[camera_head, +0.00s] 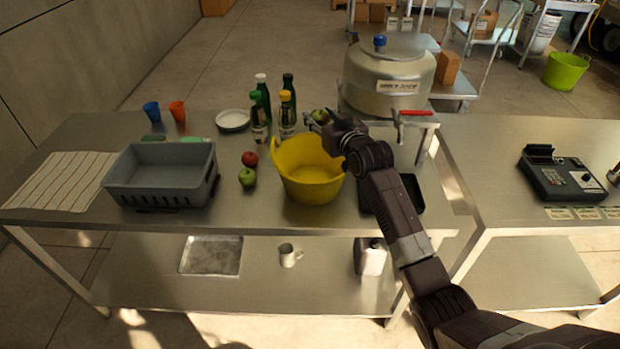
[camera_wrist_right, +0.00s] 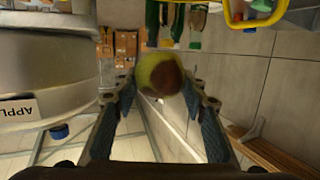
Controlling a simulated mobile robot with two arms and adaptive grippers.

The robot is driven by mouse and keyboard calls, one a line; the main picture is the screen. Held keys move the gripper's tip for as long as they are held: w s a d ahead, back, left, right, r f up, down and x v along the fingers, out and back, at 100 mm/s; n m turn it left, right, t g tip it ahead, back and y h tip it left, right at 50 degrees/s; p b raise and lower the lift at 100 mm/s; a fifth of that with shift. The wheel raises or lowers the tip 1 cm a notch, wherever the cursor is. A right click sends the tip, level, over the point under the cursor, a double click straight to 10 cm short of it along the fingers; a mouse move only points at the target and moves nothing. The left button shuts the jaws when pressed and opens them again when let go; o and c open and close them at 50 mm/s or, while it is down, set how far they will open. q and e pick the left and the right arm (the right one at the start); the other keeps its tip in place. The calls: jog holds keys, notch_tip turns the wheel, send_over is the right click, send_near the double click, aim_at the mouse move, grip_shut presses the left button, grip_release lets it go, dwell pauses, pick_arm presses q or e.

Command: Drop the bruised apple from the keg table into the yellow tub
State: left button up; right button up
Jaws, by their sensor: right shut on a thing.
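The bruised apple, green with a brown patch, shows in the right wrist view (camera_wrist_right: 160,74) between the fingertips of my right gripper (camera_wrist_right: 160,95). In the head view the apple (camera_head: 319,115) is above the back right rim of the yellow tub (camera_head: 312,187), with my right gripper (camera_head: 328,122) shut on it. The tub stands empty, as far as I see, on the metal table, and its edge also shows at the top of the wrist view (camera_wrist_right: 236,20). The silver keg (camera_head: 388,80) stands right of and behind the gripper. My left gripper is not in view.
A red apple (camera_head: 249,158) and a green apple (camera_head: 247,177) lie left of the tub. Several bottles (camera_head: 287,115) stand behind it. A grey crate (camera_head: 162,180) is farther left, and a dark tray (camera_head: 408,195) lies right of the tub, partly behind my arm.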

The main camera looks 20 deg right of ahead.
jog(key=shift+f, duration=0.3)
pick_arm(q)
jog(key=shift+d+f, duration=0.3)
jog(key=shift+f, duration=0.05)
pick_arm(e)
jog(key=shift+a, duration=0.1)
jog(key=o, duration=1.2)
jog(key=shift+c, duration=0.2)
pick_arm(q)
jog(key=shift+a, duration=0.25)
pick_arm(e)
jog(key=shift+o, duration=0.6)
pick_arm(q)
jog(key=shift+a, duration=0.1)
pick_arm(e)
jog(key=shift+s, duration=0.45)
jog(key=v, duration=1.1)
jog(key=shift+r, duration=0.2)
